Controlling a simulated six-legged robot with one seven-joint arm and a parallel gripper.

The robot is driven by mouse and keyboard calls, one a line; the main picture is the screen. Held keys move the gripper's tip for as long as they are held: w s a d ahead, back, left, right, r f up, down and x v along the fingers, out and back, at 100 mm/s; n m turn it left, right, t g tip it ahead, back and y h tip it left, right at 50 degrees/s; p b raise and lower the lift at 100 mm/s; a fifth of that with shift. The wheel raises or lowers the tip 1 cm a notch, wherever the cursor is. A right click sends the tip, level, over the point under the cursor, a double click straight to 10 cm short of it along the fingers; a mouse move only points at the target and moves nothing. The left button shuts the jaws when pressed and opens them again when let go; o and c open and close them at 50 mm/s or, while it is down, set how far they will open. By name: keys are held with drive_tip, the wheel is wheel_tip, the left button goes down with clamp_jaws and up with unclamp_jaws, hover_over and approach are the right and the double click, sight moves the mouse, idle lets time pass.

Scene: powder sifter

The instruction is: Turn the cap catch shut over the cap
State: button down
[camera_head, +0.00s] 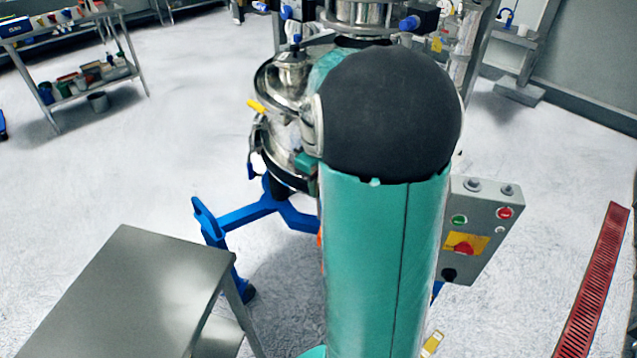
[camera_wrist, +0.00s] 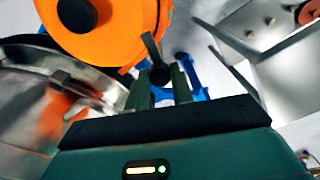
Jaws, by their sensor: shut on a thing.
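The orange cap (camera_wrist: 115,20), round with a black knob (camera_wrist: 76,14), fills the upper left of the wrist view. The cap catch (camera_wrist: 151,45) is a small dark lever at the cap's lower right edge. Its tip reaches up by the rim; I cannot tell how far it lies over the cap. My gripper (camera_wrist: 160,72) is shut on the catch's lower, rounded end, with one finger on each side. In the head view my own arm hides the gripper, the catch and nearly all of the cap.
The steel sifter (camera_head: 290,88) stands on a blue frame (camera_head: 250,213) behind my arm. A grey control box (camera_head: 480,245) is at the right, close to my arm. A steel table (camera_head: 135,290) stands at the front left. Open floor lies at the left.

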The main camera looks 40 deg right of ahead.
idle(0.3)
drive_tip(key=c, duration=1.2)
unclamp_jaws()
drive_tip(key=shift+r, duration=0.1)
wheel_tip(320, 180, up, 14)
